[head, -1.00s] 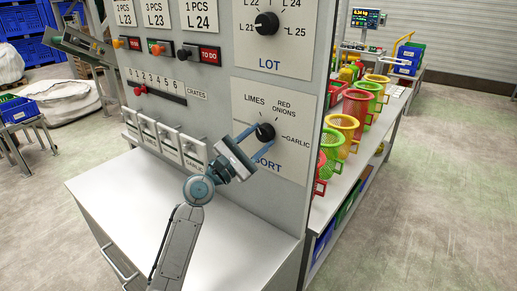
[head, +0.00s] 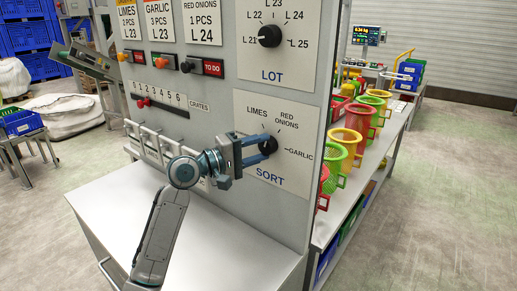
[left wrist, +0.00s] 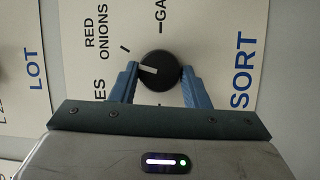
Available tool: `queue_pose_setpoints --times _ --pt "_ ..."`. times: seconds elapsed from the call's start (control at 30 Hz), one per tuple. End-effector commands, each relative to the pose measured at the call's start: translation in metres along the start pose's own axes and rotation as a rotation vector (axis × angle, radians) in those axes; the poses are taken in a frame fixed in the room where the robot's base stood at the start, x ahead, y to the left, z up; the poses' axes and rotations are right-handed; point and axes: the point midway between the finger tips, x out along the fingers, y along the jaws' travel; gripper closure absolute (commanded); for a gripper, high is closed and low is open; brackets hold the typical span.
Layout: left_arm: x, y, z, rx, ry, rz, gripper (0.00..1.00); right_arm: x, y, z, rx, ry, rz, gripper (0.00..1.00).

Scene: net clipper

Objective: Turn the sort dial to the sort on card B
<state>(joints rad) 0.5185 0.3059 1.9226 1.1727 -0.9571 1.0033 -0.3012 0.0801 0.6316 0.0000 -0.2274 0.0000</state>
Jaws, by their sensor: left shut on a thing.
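The black sort dial (head: 267,144) is on a white plate marked LIMES, RED ONIONS and GARLIC, with SORT below. My left gripper (head: 264,145) is shut on the dial, one finger on each side. In the left wrist view, the dial (left wrist: 160,70) sits between the blue fingers (left wrist: 158,84). Its white pointer lies between the LIMES and RED ONIONS marks. Three cards are at the top: the limes card (head: 128,22), the garlic card (head: 159,22) and the red onions card (head: 202,22). Their letters are cut off. My right gripper is not in view.
The lot dial (head: 269,36) is above the sort plate. A bare metal shelf (head: 110,200) juts out below. Colored baskets (head: 352,148) stand on a bench to the right.

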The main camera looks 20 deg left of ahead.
Motion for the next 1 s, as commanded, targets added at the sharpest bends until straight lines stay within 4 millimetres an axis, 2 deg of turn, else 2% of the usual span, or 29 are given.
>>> queue_pose_setpoints --times 1.0 --pt "0.002 0.011 0.003 0.875 -0.075 -0.379 0.81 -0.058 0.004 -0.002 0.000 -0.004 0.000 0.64"
